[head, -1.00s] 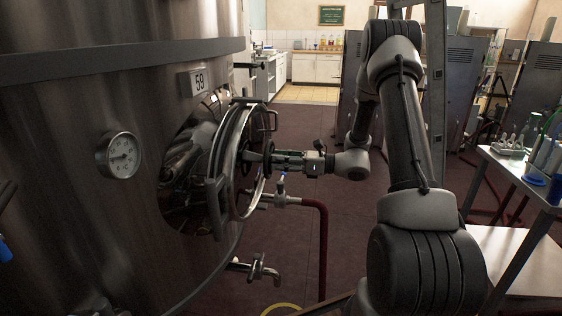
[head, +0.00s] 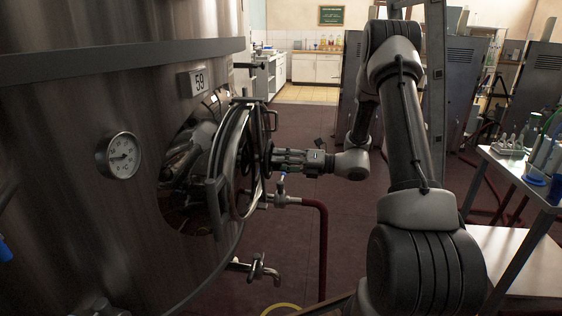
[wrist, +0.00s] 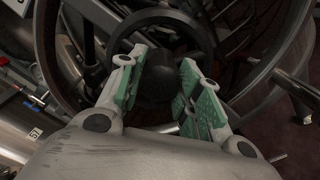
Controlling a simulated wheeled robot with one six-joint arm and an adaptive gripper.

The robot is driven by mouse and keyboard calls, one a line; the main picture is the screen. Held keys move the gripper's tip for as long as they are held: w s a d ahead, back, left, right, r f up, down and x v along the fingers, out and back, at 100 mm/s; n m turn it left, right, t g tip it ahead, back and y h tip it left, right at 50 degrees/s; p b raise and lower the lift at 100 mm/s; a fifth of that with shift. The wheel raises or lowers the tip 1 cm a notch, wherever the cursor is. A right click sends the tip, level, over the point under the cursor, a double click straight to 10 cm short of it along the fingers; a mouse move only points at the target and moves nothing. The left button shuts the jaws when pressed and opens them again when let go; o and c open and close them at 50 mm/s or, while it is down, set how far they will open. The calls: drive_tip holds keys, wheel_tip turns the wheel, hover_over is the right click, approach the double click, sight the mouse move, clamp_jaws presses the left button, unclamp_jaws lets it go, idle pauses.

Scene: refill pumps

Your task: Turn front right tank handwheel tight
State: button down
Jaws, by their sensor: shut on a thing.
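The steel tank marked 59 (head: 60,220) fills the left of the head view, with its round hatch (head: 232,165) facing my arm. The dark handwheel (wrist: 155,84) sits at the middle of the hatch in the wrist view, with its ring around a round hub. My gripper (wrist: 160,68) has its green-padded fingers on either side of the hub, shut on the handwheel. In the head view my gripper (head: 274,160) reaches the hatch from the right. The finger contact is partly hidden there.
A pressure gauge (head: 119,155) sits on the tank wall. A tap with a blue lever (head: 282,190) and a red pipe (head: 323,250) are just below my gripper. A bench with lab tools (head: 525,180) stands at the right.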

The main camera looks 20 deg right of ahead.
drive_tip(key=shift+m, duration=0.9)
drive_tip(key=c, duration=1)
unclamp_jaws()
drive_tip(key=v, duration=1.2)
